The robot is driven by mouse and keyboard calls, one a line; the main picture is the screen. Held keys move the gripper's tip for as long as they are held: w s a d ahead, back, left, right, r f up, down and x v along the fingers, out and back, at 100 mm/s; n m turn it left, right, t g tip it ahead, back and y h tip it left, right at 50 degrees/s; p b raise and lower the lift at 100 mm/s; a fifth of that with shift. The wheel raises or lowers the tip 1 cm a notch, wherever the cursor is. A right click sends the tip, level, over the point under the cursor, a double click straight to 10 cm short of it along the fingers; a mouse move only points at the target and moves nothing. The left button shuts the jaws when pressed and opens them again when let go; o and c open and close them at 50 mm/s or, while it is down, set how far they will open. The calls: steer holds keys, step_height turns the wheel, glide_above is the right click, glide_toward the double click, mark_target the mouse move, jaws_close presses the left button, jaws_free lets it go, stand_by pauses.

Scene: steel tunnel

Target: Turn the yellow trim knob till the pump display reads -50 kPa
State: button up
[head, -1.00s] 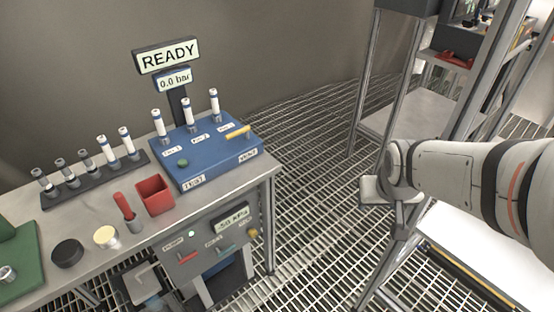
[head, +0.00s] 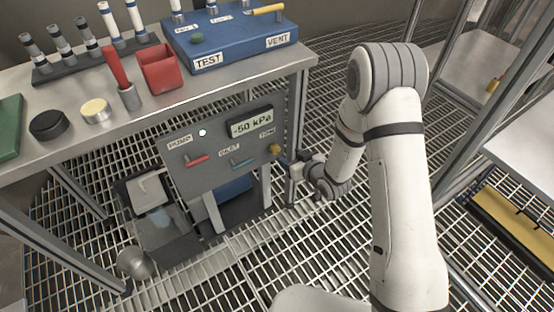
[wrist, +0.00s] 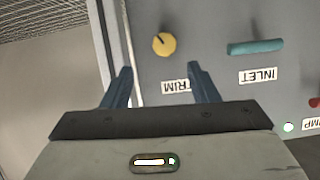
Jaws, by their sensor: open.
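The yellow trim knob (head: 275,149) sits at the right end of the grey pump panel (head: 215,165) under the bench. The pump display (head: 250,122) above it reads -50 kPa. In the wrist view the knob (wrist: 164,44) is round with a dark pointer mark, above the TRIM label, and lies beyond the fingertips. My gripper (wrist: 161,75) is open and empty, its blue-grey fingers apart, with the knob between their lines. In the head view my gripper (head: 292,158) is just right of the knob, close to the panel; any contact is not visible.
The panel also carries a red PUMP lever (head: 197,160) and a teal INLET lever (head: 243,162); the teal one (wrist: 256,47) is right of the knob in the wrist view. The bench edge (head: 200,104) overhangs the panel. A steel rack (head: 465,90) stands at the right.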

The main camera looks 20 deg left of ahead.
mark_target(277, 151)
steer(key=b+x, duration=0.1)
steer(key=x, duration=0.3)
steer(key=b+x, duration=0.1)
steer(key=x, duration=0.3)
steer(key=shift+s+a+f, duration=0.2)
steer(key=shift+a+f, duration=0.05)
steer(key=shift+c, duration=0.3)
steer(key=c, duration=0.9)
steer(key=shift+f+n+t+b, duration=0.2)
steer(key=shift+n+t+b, duration=0.15)
steer(key=shift+b, duration=0.6)
steer(key=shift+r+n+b, duration=0.2)
steer(key=shift+n+b, duration=0.1)
steer(key=shift+n, duration=0.05)
